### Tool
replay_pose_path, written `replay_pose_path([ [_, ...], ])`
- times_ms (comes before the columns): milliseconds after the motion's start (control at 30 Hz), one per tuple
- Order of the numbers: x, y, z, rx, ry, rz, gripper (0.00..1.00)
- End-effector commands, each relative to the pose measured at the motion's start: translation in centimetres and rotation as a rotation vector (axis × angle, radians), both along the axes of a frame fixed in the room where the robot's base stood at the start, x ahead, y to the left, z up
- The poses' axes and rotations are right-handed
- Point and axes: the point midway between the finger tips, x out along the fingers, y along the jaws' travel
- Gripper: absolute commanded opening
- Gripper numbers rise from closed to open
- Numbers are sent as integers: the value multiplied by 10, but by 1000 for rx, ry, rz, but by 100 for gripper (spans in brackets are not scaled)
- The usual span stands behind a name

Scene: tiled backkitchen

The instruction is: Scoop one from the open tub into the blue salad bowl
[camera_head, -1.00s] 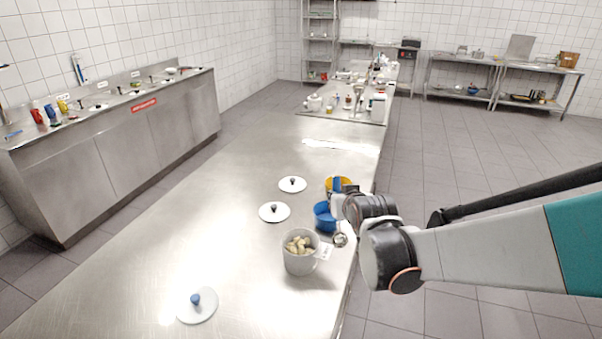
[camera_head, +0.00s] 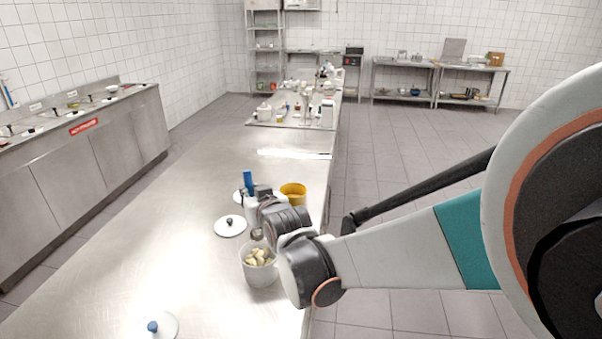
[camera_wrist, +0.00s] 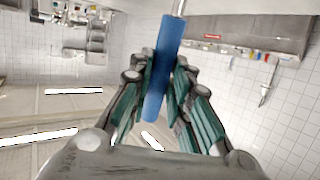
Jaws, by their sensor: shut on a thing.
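My gripper (camera_head: 256,204) is shut on the blue handle (camera_head: 248,181) of a scoop, which stands nearly upright. In the wrist view, the blue handle (camera_wrist: 162,70) lies between the fingers, with a metal shaft at its upper end. The scoop's metal head (camera_head: 257,234) is at the back rim of the open tub (camera_head: 260,276); I cannot tell if it is inside. The tub is light grey and holds several pale yellowish lumps (camera_head: 259,257). The blue salad bowl does not show now; my gripper and wrist cover its place behind the tub.
A yellow container (camera_head: 293,190) stands behind my wrist near the counter's right edge. White lids lie left of it, one with a dark knob (camera_head: 230,227), another behind it, and one with a blue knob (camera_head: 160,327) in front. The counter's left part (camera_head: 130,250) is clear.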

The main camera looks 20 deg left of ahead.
Motion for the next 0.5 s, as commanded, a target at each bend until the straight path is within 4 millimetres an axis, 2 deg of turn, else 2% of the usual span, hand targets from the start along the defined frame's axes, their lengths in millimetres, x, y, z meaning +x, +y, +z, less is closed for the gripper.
replay_pose_path([
  [33, 0, 0, -9, 0, 0, 0, 0],
  [500, 0, 0, -61, 0, 0, 0, 0],
])
